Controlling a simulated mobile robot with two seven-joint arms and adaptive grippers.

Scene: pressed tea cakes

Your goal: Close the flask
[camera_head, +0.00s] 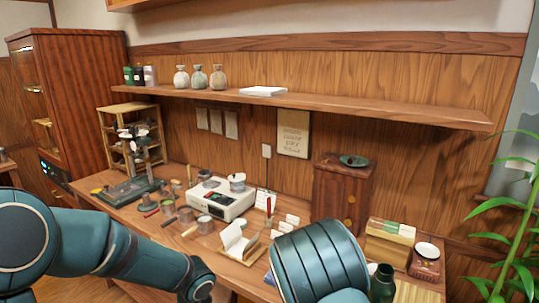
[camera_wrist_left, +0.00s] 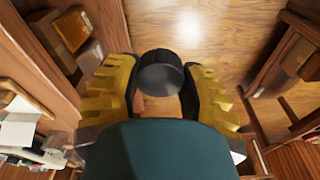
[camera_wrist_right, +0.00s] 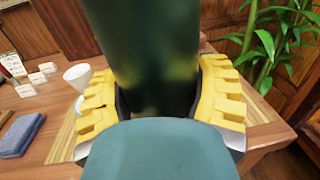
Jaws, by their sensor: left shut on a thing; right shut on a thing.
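The flask is dark green. In the right wrist view the flask (camera_wrist_right: 145,45) stands large between the yellow fingers of my right gripper (camera_wrist_right: 155,105), which is shut on it. In the head view the flask (camera_head: 381,284) shows at the bottom edge with its narrow mouth up and no lid on it. In the left wrist view a round, dark grey lid (camera_wrist_left: 161,73) sits between the yellow fingers of my left gripper (camera_wrist_left: 160,85), which is shut on it, over the wooden floor. The fingers of both grippers are out of sight in the head view.
A wooden counter (camera_head: 330,210) runs along the wall with a scale (camera_head: 221,199), several tins and a small cabinet (camera_head: 341,190). The right wrist view shows a white cup (camera_wrist_right: 77,76), a folded blue cloth (camera_wrist_right: 22,134) and a plant (camera_wrist_right: 270,40) close by.

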